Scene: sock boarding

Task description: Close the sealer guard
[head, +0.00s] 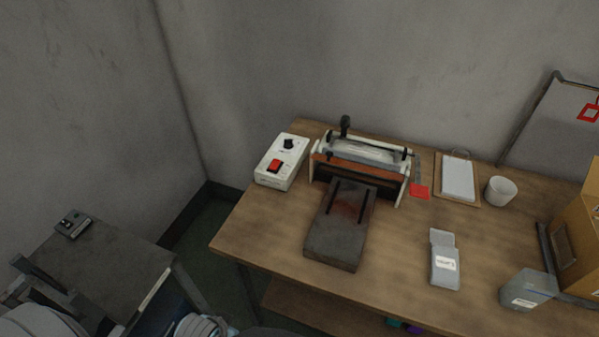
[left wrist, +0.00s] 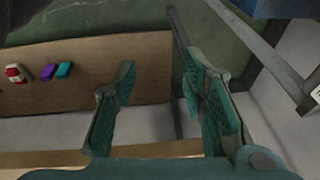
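The sealer (head: 360,169) stands on the wooden table near the back wall, with pale side arms and an orange-brown bar across its front. A clear panel in a pale frame, which looks like the guard (head: 366,151), sits tilted over its top. A dark knob (head: 345,124) stands up behind it. I cannot tell exactly how far the guard is raised. My left gripper (left wrist: 159,70) shows in the left wrist view, its two green fingers spread apart with nothing between them. It is away from the sealer. My right gripper is in neither view.
A white control box (head: 281,162) with a red switch stands left of the sealer. A dark grey plate (head: 341,224) lies in front. A grey side table (head: 95,262) stands left.

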